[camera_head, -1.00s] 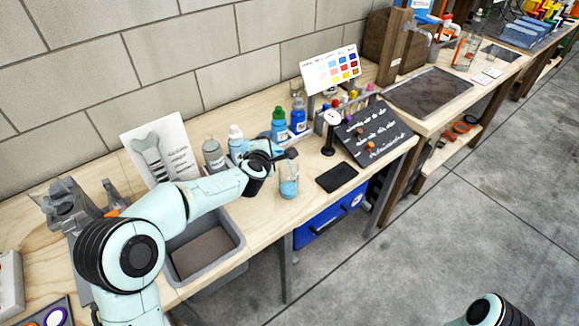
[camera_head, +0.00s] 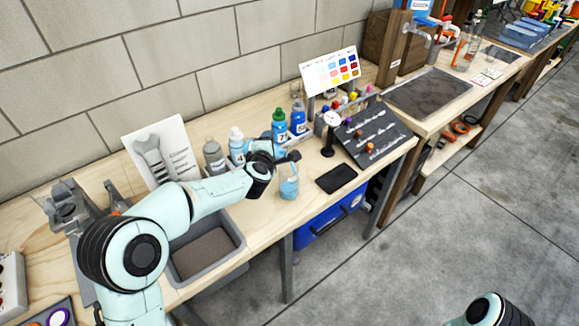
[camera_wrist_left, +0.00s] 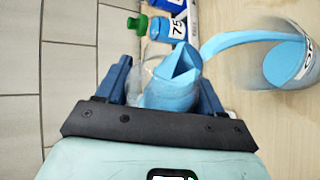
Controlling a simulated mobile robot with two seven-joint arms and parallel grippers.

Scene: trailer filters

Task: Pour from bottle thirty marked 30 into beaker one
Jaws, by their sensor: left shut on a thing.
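My left gripper (camera_wrist_left: 165,85) is shut on a clear vessel with light blue contents (camera_wrist_left: 172,90); its marking cannot be read. A light blue band (camera_wrist_left: 245,38) runs from near its mouth to a clear beaker (camera_wrist_left: 306,78) holding light blue liquid, at the right of the left wrist view. In the head view the beaker (camera_head: 289,187) stands on the bench just below the left gripper (camera_head: 283,158), whose fingers hide most of the held vessel.
Behind stand a green-capped bottle marked 75 (camera_head: 280,125), a blue bottle (camera_head: 298,120), a white-capped bottle (camera_head: 236,140) and a grey-capped bottle (camera_head: 213,155). A black pad (camera_head: 336,178), a dial stand (camera_head: 329,130) and a dark sloped board (camera_head: 372,135) are right of the beaker. A sink (camera_head: 205,255) is nearer.

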